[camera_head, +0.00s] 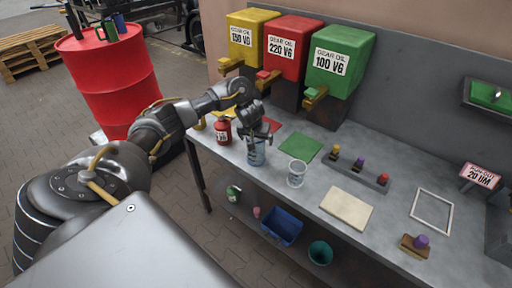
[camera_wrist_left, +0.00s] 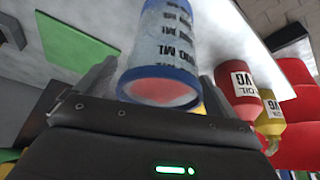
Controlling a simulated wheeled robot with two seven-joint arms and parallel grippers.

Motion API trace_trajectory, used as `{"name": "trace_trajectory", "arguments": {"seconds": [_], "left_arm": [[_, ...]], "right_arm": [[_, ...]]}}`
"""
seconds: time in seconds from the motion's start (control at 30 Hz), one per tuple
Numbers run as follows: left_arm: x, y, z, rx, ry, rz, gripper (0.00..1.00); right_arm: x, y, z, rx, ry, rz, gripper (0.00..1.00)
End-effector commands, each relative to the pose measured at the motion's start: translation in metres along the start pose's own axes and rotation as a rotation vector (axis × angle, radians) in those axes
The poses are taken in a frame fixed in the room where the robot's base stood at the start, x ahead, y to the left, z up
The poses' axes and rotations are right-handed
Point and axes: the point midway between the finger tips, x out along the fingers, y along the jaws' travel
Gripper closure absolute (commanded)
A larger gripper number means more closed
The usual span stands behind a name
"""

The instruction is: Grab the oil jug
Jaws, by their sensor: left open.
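A clear measuring jug with a blue rim and ML marks (camera_head: 257,156) stands on the grey workbench. In the left wrist view this jug (camera_wrist_left: 165,45) lies between my open fingers, its blue rim close to the palm. My left gripper (camera_head: 256,135) is above and around its top; whether the fingers touch it, I cannot tell. A second clear jug (camera_head: 296,174) stands to its right. A red oil container (camera_head: 222,131) and a yellow one (camera_head: 200,122) stand to its left; the red (camera_wrist_left: 240,88) and yellow (camera_wrist_left: 269,115) ones also show in the left wrist view. My right gripper is out of view.
Yellow (camera_head: 249,38), red (camera_head: 291,50) and green (camera_head: 340,58) gear oil tanks stand at the bench's back. A green mat (camera_head: 301,147), a beige pad (camera_head: 346,208) and a small rack (camera_head: 356,174) lie nearby. A red drum (camera_head: 112,85) stands left.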

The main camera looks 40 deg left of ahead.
Motion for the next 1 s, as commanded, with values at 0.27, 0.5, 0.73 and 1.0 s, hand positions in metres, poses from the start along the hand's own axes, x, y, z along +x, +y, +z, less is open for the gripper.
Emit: {"name": "trace_trajectory", "arguments": {"seconds": [0.27, 0.5, 0.73, 1.0], "left_arm": [[0.0055, -0.0001, -0.0005, 0.0, 0.001, 0.0, 0.06], [0.0054, 0.0, -0.0004, 0.0, 0.001, 0.0, 0.32], [0.0054, -0.0001, -0.0004, 0.0, 0.001, 0.0, 0.62], [0.0049, 0.0001, -0.0009, 0.0, 0.002, 0.0, 0.71]], "right_arm": [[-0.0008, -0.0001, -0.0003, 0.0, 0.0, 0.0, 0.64], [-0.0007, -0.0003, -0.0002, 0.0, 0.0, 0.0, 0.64], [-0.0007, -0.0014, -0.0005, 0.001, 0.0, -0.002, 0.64], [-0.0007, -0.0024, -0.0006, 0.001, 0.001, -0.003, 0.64]]}}
